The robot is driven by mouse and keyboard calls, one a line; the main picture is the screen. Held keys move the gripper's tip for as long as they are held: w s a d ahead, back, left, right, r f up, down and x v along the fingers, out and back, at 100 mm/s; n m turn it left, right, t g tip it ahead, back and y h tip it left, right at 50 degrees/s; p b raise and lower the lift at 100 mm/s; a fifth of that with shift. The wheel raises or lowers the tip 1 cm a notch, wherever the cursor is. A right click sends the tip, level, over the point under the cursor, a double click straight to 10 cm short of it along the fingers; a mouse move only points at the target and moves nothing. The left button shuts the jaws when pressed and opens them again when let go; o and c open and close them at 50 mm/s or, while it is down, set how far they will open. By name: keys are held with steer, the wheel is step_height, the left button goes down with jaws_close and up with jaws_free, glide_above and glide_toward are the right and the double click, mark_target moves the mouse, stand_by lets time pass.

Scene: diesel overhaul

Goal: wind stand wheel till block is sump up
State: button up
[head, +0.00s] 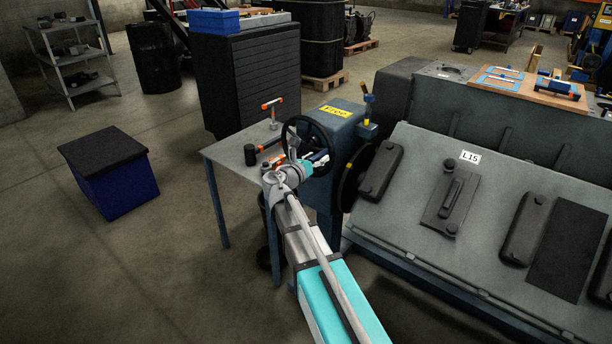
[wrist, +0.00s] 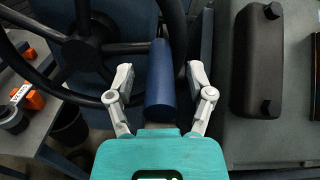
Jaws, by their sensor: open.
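The stand's black handwheel (head: 307,138) is on the blue stand head (head: 338,125), which has a yellow "Free" label. In the wrist view the wheel's rim and spokes (wrist: 90,50) fill the left side, and its blue cylindrical handle (wrist: 160,85) stands between my fingers. My gripper (wrist: 160,78) is open, one finger on each side of the handle, with gaps showing. In the head view my gripper (head: 298,168) partly covers the wheel. The big grey block (head: 420,160), labelled L15, shows a sloping side with dark covers. Its sump is not clearly identifiable.
A small grey table (head: 228,150) with a hammer (head: 262,148) and an orange-handled tool stands close left of the wheel. A dark cover (wrist: 265,60) on the block is right of my gripper. A blue box (head: 112,175) sits on the floor, with open floor around it.

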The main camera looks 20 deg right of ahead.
steer(key=v, duration=0.7)
stand_by(0.5)
steer(key=s+d+f+m+g+y, duration=0.4)
steer(key=s+f+m+g+y, duration=0.15)
steer(key=s+f+m, duration=0.5)
steer(key=s+a+f+m+g+y, duration=0.2)
steer(key=s+a+f+m+y, duration=0.2)
steer(key=m, duration=0.4)
steer(key=s+a+f+m+g+y, duration=0.3)
steer(key=s+a+f+m+y, duration=0.1)
steer(key=s+m, duration=0.3)
steer(key=shift+m+y, duration=0.55)
steer(key=shift+m, duration=0.4)
steer(key=shift+s, duration=0.1)
